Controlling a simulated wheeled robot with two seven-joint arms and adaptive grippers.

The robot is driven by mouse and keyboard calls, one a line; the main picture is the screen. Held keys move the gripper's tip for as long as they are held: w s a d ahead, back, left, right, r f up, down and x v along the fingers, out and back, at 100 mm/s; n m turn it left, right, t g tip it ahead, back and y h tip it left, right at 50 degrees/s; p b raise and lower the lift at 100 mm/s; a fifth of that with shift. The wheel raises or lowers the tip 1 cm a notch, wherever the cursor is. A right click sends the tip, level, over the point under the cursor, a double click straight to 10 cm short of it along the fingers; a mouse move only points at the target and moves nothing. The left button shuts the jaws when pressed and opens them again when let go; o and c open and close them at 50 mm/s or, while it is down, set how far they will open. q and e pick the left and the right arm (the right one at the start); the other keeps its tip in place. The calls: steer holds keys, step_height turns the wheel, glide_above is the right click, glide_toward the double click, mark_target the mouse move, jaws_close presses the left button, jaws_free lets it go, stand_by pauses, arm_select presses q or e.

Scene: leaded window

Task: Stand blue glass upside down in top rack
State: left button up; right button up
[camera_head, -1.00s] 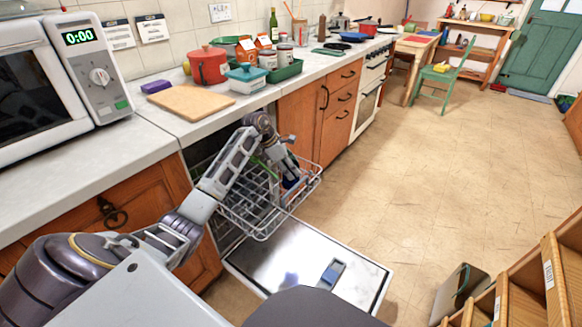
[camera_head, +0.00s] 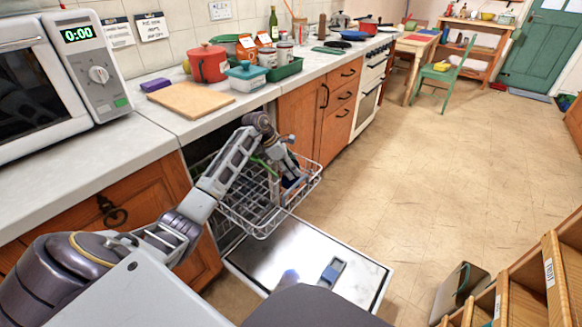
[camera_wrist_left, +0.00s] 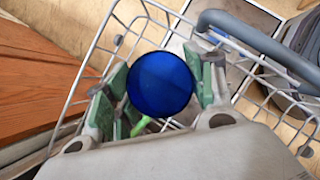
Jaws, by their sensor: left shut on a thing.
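The blue glass (camera_wrist_left: 160,84) shows in the left wrist view as a round, deep blue disc facing the camera; it looks like a closed end. My left gripper (camera_head: 290,178) is shut on it, with green finger pads on both sides. In the head view the gripper points down into the far right part of the top rack (camera_head: 262,232), and my fingers mostly hide the glass. The wire rack is pulled out; its bars also show around the glass in the wrist view (camera_wrist_left: 103,38). I cannot tell whether the glass touches the rack floor. My right gripper is out of view.
The dishwasher door (camera_head: 345,290) is open below the rack, with a blue and grey piece (camera_head: 333,270) on it. A green item (camera_head: 264,166) is in the rack near my arm. The counter (camera_head: 150,125) and orange cabinets (camera_head: 300,125) border the rack.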

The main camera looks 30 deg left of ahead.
arm_select(q)
steer(key=shift+f, duration=0.25)
steer(key=o, duration=1.4)
steer(key=shift+c, duration=0.2)
steer(key=shift+a+r, duration=0.1)
steer(key=v, duration=1.1)
steer(key=shift+s+r, duration=0.2)
steer(key=shift+r, duration=0.15)
steer(key=shift+a, duration=0.1)
steer(key=shift+s+f, duration=0.1)
steer(key=shift+s+d, duration=0.2)
steer(key=shift+s, duration=0.25)
steer(key=shift+s, duration=0.1)
